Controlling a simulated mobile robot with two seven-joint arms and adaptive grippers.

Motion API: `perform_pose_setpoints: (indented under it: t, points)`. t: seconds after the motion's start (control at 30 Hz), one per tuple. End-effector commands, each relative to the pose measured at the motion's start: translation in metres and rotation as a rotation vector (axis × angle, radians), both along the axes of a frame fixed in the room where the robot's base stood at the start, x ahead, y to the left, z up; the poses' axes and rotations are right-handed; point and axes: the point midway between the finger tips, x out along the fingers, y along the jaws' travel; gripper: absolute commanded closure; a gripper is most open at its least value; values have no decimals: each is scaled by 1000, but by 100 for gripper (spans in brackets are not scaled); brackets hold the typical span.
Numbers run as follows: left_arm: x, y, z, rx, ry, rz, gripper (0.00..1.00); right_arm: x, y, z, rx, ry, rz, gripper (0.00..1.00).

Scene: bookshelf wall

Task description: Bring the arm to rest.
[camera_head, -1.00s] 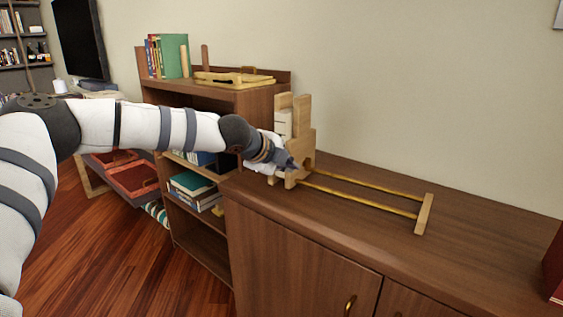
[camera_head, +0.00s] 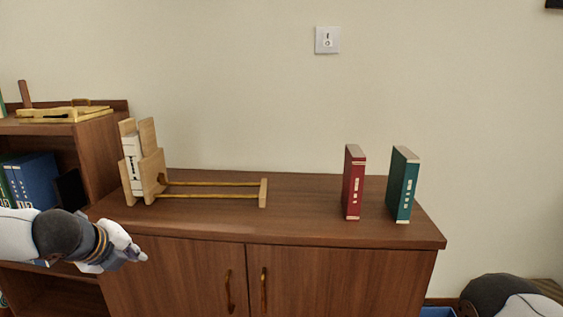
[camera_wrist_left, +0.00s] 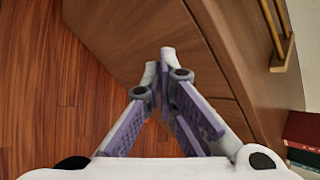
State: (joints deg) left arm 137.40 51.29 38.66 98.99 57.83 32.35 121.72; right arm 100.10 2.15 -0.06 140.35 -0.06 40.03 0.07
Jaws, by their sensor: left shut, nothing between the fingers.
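My left gripper (camera_head: 140,256) comes in from the left in the head view, in front of the cabinet's left door. It is shut and empty. In the left wrist view its two fingertips (camera_wrist_left: 160,62) meet, with the cabinet front and the wooden floor beyond them. My right arm (camera_head: 510,298) shows only in part at the lower right corner of the head view; its gripper is out of the picture.
On the cabinet top (camera_head: 300,222) stand a wooden rack with rails (camera_head: 153,176) holding a white book (camera_head: 133,165), a red book (camera_head: 353,184) and a green book (camera_head: 402,186). A bookshelf (camera_head: 97,150) adjoins on the left. The cabinet top's middle front is clear.

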Motion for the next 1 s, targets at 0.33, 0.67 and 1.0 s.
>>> perform_pose_setpoints:
  t: [0.33, 0.67, 1.0]
  points:
    - [-205, -100, -194, 1013, 275, -1614, 100, 14, 0, 13, 0, -47, 0, 60]
    - [-472, -101, -231, -851, 354, 2476, 100, 26, 0, 25, 0, -89, -2, 60]
    - [-513, -96, -223, -658, 528, 2234, 100, 26, 0, 25, 0, -91, -2, 60]
